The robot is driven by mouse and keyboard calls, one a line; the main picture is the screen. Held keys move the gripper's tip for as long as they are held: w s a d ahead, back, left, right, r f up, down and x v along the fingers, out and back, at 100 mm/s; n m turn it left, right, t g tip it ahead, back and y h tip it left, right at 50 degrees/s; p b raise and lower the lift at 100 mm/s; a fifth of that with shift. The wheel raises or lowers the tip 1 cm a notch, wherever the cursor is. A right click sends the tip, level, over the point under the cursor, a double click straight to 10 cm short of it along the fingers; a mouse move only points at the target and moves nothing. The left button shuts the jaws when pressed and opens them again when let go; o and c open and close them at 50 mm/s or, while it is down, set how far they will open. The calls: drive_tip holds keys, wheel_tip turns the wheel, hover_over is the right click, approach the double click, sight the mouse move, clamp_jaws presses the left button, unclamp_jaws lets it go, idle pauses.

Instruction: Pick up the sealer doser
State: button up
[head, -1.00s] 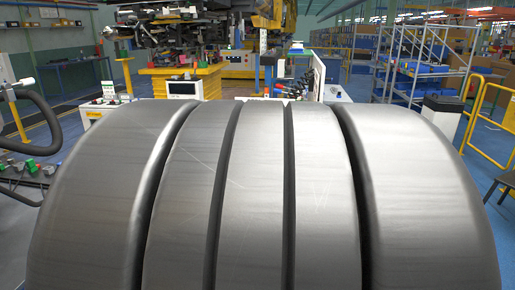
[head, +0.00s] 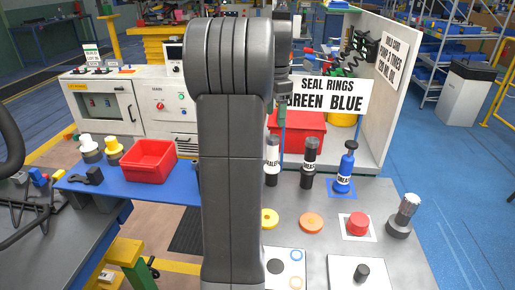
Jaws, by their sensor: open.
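The sealer doser (head: 272,165) appears to be the upright bottle with a white label band and dark base at the back of the grey bench, just right of my arm. Its label is partly readable. My gripper (head: 281,122) is seen edge-on at the end of my dark wrist, above and close to this bottle and in front of the red box. It is open, and I see nothing held in it. My large arm link hides what lies to the left of the bottle.
A black grease bottle (head: 311,163) and a blue bottle (head: 345,168) stand to the right. Yellow (head: 269,219), orange (head: 311,223) and red (head: 357,224) pieces lie in front. A red tray (head: 148,161) is left. A sign (head: 325,96) stands behind.

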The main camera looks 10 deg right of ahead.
sight(273, 148)
wheel_tip(273, 148, down, 8)
drive_tip(key=shift+s+b, duration=0.15)
drive_tip(key=shift+b, duration=0.25)
drive_tip(key=shift+w+a+f, duration=0.1)
drive_tip(key=shift+w+f, duration=0.05)
drive_tip(key=shift+f, duration=1.2)
drive_tip(key=shift+w+f, duration=0.15)
drive_tip(key=shift+f, duration=1.15)
drive_tip(key=c, duration=1)
